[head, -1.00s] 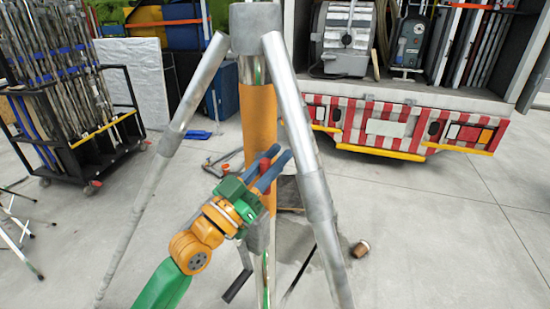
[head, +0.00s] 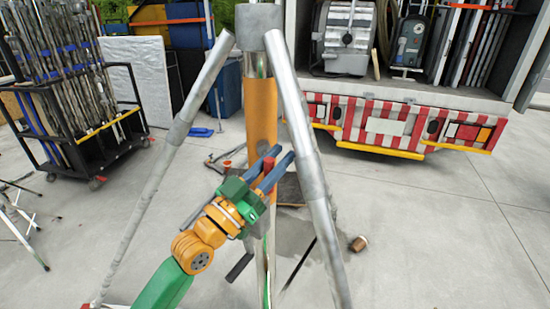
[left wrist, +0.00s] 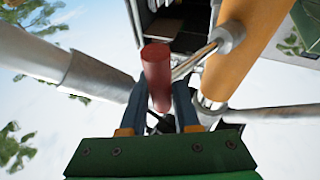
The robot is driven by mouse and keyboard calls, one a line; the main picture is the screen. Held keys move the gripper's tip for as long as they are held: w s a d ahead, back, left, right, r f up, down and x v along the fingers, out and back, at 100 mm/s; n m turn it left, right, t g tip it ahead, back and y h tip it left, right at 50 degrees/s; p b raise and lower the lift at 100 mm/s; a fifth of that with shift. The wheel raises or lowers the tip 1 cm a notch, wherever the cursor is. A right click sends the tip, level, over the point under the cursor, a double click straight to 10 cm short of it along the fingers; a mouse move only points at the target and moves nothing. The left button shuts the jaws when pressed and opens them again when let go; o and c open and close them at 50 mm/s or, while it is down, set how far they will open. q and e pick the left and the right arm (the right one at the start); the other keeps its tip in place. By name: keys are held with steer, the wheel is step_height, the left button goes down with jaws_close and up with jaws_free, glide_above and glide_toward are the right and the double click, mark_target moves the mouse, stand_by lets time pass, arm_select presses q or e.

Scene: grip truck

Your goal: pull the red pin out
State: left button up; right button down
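The red pin (left wrist: 155,68) has a thick red handle, and in the left wrist view it stands between the two blue fingers. A metal rod (left wrist: 196,60) runs from behind the red handle towards a silver collar on the orange post (left wrist: 247,50). My left gripper (left wrist: 159,95) has one finger close against each side of the handle and appears shut on it. In the head view my left gripper (head: 270,168) is in front of the orange post (head: 261,110), with red (head: 272,192) showing by its fingers. My right gripper is not in view.
Grey tripod legs (head: 300,110) stand on both sides of the post, close to my left arm. A dark crank handle (head: 239,267) sits below the gripper. A cart of poles (head: 130,125) is at the left; a red-and-white truck (head: 385,125) is behind. The right floor is mostly clear.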

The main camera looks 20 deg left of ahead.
arm_select(q)
steer(key=shift+o, duration=1.3)
steer(key=shift+d, duration=0.15)
steer(key=shift+w+d, duration=0.1)
steer(key=b+v, duration=0.3)
steer(key=v, duration=0.4)
steer(key=shift+b, duration=0.3)
